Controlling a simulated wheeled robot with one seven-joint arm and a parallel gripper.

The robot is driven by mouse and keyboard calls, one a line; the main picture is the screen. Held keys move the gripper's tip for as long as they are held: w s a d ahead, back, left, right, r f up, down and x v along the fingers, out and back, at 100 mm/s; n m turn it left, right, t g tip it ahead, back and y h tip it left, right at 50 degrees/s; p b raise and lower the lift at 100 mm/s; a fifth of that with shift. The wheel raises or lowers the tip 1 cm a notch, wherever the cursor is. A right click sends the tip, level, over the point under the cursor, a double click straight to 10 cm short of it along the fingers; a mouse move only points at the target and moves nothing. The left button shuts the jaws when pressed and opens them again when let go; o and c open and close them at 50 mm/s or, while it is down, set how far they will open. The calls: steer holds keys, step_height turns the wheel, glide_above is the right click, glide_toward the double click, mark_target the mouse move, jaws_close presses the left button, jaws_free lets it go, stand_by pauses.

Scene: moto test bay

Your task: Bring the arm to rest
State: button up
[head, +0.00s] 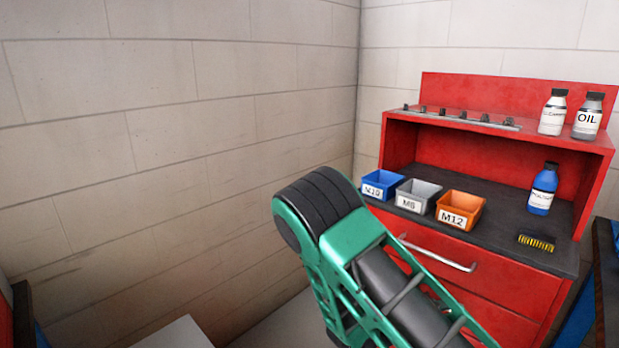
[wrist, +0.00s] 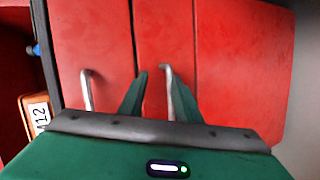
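My arm is green with black parts. In the head view it rises from the bottom right, bent, in front of the red workbench's left side. My gripper is hidden in the head view. In the wrist view my gripper (wrist: 160,80) shows two green fingers standing apart with nothing between them. It faces the red drawer fronts (wrist: 238,70) of the workbench, which have silver handles. A handle (wrist: 167,85) appears behind the gap between the fingers; I cannot tell the distance to it.
The red workbench (head: 490,262) holds a blue bin (head: 383,181), a grey bin (head: 417,190), an orange bin (head: 461,207), a blue bottle (head: 542,190) and a black-yellow item (head: 536,242). Two bottles, one marked OIL (head: 588,117), stand on its shelf. The wall at left is bare.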

steer(key=s+d+r+m+g+y, duration=0.2)
steer(key=s+d+r+m+g, duration=0.2)
steer(key=s, duration=0.3)
steer(key=s+d+r+m+g+y, duration=0.3)
steer(key=s+d+r+m, duration=0.1)
steer(key=s, duration=0.2)
steer(key=s+a+r+m+y, duration=0.1)
steer(key=s+a+r+y, duration=0.1)
steer(key=s+r, duration=0.4)
steer(key=s+a+r+m+y, duration=0.1)
steer(key=s+r+y, duration=0.4)
steer(key=s, duration=0.8)
step_height(320, 180, up, 2)
steer(key=shift+s+a+r+m+t, duration=0.1)
steer(key=shift+s+a+m+t, duration=0.15)
steer(key=shift+a, duration=0.5)
